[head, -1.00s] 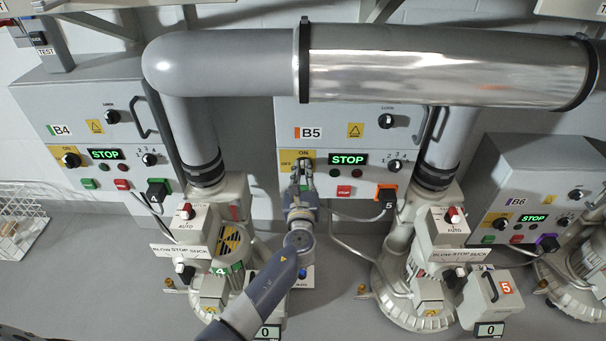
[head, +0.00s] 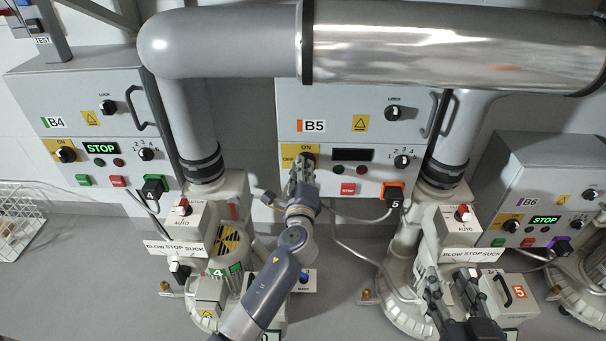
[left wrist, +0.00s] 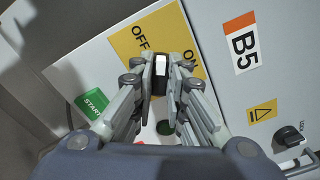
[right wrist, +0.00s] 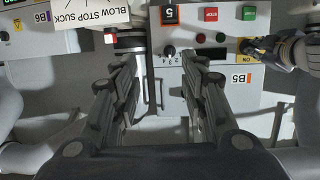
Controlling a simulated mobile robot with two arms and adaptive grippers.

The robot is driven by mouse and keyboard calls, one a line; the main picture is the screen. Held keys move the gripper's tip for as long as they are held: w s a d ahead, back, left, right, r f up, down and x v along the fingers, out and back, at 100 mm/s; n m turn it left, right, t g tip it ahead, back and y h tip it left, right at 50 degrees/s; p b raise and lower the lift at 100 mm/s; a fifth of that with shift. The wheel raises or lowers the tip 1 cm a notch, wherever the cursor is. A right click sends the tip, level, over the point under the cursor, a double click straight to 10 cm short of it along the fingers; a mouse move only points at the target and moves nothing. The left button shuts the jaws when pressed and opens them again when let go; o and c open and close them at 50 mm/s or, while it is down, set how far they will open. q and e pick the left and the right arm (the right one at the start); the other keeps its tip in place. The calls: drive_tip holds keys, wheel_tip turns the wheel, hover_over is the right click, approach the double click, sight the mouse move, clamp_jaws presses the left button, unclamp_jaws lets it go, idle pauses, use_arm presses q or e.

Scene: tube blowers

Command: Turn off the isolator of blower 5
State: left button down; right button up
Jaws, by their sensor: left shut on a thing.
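Blower 5's control box (head: 340,110), marked B5, stands at the middle of the head view. Its isolator has a yellow ON/OFF plate (head: 307,150), which also shows in the left wrist view (left wrist: 136,44). My left gripper (head: 303,166) is shut on the isolator's knob (left wrist: 160,66); only a white-marked part shows between the fingertips. Which label the knob points at is hard to tell. The B5 display (head: 352,155) is dark. My right gripper (head: 449,280) is open and empty, in front of blower 5; its spread fingers show in the right wrist view (right wrist: 158,65).
Box B4 (head: 75,100) on the left and box B6 (head: 545,170) on the right show green STOP displays. A large pipe (head: 235,45) crosses above. Blower 5's red-topped switch (head: 463,212) and BLOW STOP SUCK sign (head: 472,255) stand close to my right gripper.

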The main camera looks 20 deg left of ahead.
use_arm(q)
drive_tip(key=shift+f+n+b, duration=0.2)
drive_tip(key=shift+n+b, duration=0.6)
drive_tip(key=shift+n, duration=0.75)
drive_tip(key=shift+f+n+b, duration=0.15)
drive_tip(key=shift+n+b, duration=0.6)
drive_tip(key=shift+n, duration=0.8)
use_arm(e)
wheel_tip(320, 180, up, 16)
drive_tip(key=s+a+t+y, duration=0.1)
drive_tip(key=s+t+y, duration=0.1)
drive_tip(key=t, duration=0.7)
drive_tip(key=shift+a+y, duration=0.35)
drive_tip(key=shift+y, duration=0.25)
use_arm(q)
drive_tip(key=c, duration=1.6)
unclamp_jaws()
